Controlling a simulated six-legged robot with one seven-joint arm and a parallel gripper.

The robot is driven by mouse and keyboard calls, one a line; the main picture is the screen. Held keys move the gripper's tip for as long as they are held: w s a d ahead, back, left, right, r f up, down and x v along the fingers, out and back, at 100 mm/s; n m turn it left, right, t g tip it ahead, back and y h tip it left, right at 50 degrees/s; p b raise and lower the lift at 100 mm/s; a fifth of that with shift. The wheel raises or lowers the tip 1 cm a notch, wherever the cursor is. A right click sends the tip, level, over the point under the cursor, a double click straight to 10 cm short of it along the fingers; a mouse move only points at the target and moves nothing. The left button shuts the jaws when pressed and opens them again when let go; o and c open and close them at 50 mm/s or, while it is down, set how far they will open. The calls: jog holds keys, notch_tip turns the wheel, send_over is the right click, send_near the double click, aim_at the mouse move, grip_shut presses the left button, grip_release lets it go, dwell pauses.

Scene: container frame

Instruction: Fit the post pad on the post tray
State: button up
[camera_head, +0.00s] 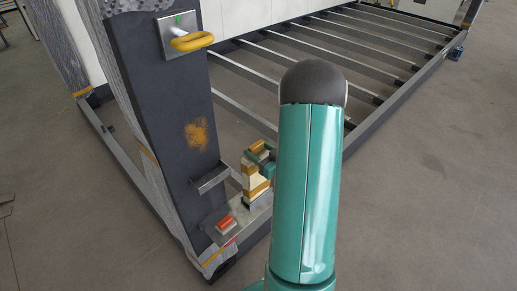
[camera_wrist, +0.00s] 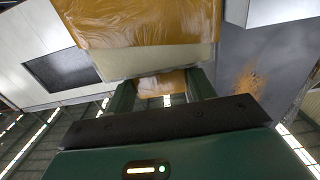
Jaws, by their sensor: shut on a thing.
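The post pad, a cream block with orange-brown bands (camera_head: 257,184), is upright beside the dark post in the head view. In the wrist view its wrapped face (camera_wrist: 140,22) fills the top, beyond my fingers. My gripper (camera_head: 262,154), green, is shut on it; its fingers also show in the wrist view (camera_wrist: 162,92). The post tray seems to be the metal plate (camera_head: 213,222) at the post's foot. The pad's lower end is over or at the plate's right part; I cannot tell whether they touch. My teal arm link hides part of this area.
A red-orange block (camera_head: 226,224) is on the plate. Frame rails with crossbars (camera_head: 385,45) run behind. The floor at the right is clear.

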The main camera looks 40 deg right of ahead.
jog(key=shift+f, duration=0.6)
jog(key=o, duration=1.3)
jog(key=shift+o, duration=0.2)
jog(key=s, duration=1.3)
jog(key=shift+s+d, duration=0.2)
jog(key=shift+s, duration=0.2)
jog(key=shift+f, duration=0.1)
